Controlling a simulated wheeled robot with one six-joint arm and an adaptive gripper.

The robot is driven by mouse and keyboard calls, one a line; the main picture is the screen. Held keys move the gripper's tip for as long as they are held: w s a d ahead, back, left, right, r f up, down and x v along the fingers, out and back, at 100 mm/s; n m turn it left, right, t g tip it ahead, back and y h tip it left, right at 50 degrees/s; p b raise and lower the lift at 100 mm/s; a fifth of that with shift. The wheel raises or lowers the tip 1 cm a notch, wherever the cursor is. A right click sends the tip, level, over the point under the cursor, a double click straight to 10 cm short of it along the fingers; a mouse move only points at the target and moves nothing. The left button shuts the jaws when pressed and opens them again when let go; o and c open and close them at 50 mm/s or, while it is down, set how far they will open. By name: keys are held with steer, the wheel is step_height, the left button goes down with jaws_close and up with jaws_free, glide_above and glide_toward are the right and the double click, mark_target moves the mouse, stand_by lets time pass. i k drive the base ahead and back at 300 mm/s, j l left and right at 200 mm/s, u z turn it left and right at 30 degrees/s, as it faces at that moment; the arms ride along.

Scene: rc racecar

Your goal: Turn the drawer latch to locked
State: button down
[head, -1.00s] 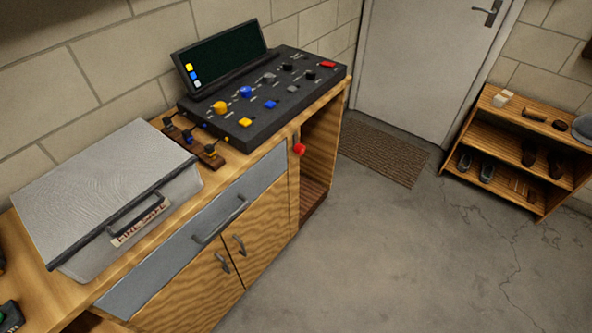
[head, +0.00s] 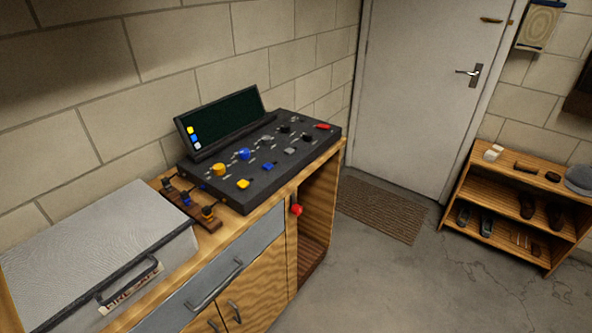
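The drawer (head: 205,284) has a grey front with a dark bar handle (head: 215,287) and looks shut. It sits under the top of the wooden workbench. A red knob (head: 296,210), which may be the drawer latch, sticks out from the wooden upright just right of the drawer front. Its turned position is too small to tell. My gripper does not show in the head view.
A black control console (head: 262,160) with coloured knobs and a screen stands on the bench. A grey lidded case (head: 95,240) is at left. A low wooden shelf (head: 515,170) with shoes stands right, near the door (head: 425,90). The concrete floor in front is clear.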

mark_target(296, 209)
steer(key=i+l+z, duration=0.1)
steer(key=i+z, duration=0.15)
steer(key=i, duration=0.35)
steer(key=i+z, duration=0.25)
steer(key=i, duration=0.3)
